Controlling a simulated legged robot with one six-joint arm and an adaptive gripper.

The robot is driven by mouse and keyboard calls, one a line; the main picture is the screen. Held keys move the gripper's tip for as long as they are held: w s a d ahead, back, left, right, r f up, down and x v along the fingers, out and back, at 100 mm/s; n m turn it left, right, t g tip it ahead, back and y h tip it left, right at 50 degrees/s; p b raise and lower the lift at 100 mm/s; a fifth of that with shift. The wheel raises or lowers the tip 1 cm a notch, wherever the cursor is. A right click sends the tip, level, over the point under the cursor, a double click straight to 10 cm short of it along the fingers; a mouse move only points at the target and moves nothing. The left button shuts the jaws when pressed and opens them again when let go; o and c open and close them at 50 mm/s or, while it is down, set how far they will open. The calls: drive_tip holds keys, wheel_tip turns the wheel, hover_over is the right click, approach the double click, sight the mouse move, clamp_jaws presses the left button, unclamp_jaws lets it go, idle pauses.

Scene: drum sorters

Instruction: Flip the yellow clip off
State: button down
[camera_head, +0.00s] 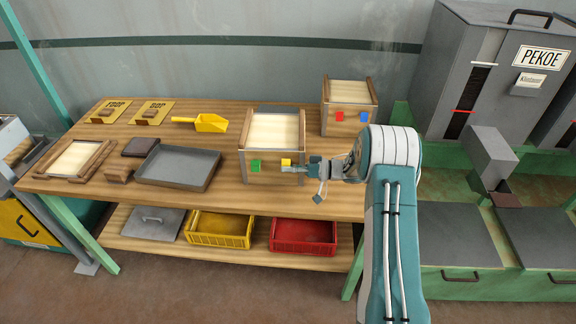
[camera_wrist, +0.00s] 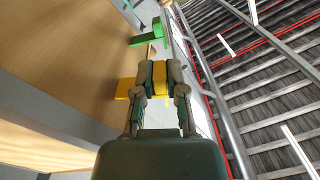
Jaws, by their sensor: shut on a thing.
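The yellow clip (camera_head: 286,162) is on the front of the nearer box (camera_head: 262,166), which has wooden edges and a pale top. A green clip (camera_head: 256,163) is on the same front, to its left. My gripper (camera_head: 302,168) reaches in from the right at the yellow clip. In the wrist view, my gripper (camera_wrist: 160,74) is shut on the yellow clip (camera_wrist: 125,88), part of which sticks out to the left of the fingers. The green clip (camera_wrist: 147,40) shows beyond the fingertips. The fingers hide part of the yellow clip.
A second box (camera_head: 349,122) with red and blue clips stands behind to the right. A grey tray (camera_head: 178,167), a yellow scoop (camera_head: 210,123) and a framed screen (camera_head: 75,160) lie left on the table. Yellow (camera_head: 220,241) and red (camera_head: 303,249) crates sit on the shelf below.

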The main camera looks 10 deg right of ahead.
drive_tip(key=shift+f+n, duration=0.5)
drive_tip(key=shift+n, duration=0.6)
drive_tip(key=c, duration=0.7)
unclamp_jaws()
drive_tip(key=shift+f, duration=0.1)
drive_tip(key=shift+d, duration=0.1)
drive_tip(key=v, duration=1.2)
drive_tip(key=shift+w, duration=0.1)
